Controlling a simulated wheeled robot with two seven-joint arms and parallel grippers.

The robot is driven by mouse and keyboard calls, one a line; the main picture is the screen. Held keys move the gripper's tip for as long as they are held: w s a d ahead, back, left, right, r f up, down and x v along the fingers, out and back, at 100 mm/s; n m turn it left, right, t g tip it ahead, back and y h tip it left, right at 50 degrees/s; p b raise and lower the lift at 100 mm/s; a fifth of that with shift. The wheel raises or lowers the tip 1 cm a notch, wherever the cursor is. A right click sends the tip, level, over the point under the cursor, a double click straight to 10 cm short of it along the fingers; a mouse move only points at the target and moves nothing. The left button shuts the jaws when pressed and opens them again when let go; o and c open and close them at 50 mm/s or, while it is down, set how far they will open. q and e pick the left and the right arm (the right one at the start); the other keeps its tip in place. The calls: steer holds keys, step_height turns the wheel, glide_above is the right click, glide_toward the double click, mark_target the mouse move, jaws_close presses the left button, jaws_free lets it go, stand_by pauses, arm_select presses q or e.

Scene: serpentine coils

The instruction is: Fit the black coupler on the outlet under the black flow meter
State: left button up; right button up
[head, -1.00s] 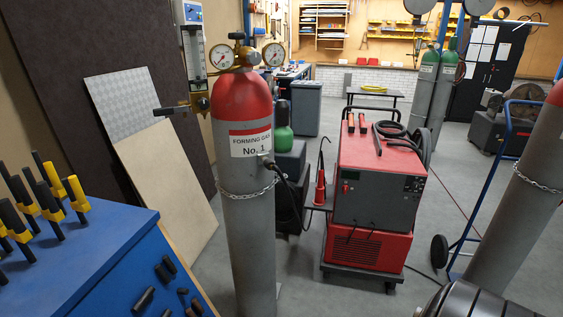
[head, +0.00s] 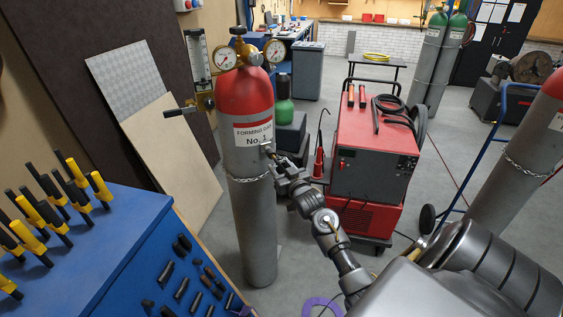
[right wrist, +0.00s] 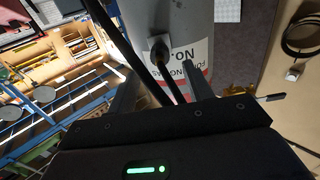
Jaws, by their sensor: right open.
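The black coupler (head: 268,149) is on the front of the grey, red-topped forming gas cylinder (head: 249,215), beside its label. It also shows in the right wrist view (right wrist: 158,46), with dark hose running down from it. My right gripper (head: 279,170) is just in front of and below the coupler. In the right wrist view its fingers (right wrist: 160,80) are apart, with the hose between them; I see no grip on the coupler. A flow meter (head: 197,55) stands behind and left of the cylinder, with brass fittings and a black side piece (head: 179,111) below it. My left gripper is not in view.
Two gauges (head: 226,60) top the cylinder and a chain crosses it. A red welding machine (head: 372,150) stands close to the right of my arm. A blue bench (head: 90,235) with black and yellow tools is at left. Boards lean on the wall behind.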

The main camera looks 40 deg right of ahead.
mark_target(275, 158)
steer(key=x, duration=0.5)
steer(key=shift+w+d+r, duration=0.1)
steer(key=shift+w+r, duration=0.05)
steer(key=shift+w, duration=0.05)
steer(key=b+x, duration=0.2)
steer(key=x, duration=0.1)
steer(key=shift+w+d+f+b, duration=0.1)
steer(key=shift+w+f+b, duration=0.05)
steer(key=shift+f+b, duration=0.15)
steer(key=shift+w+r, duration=0.2)
stand_by(0.4)
steer(key=shift+r, duration=0.1)
jaws_close()
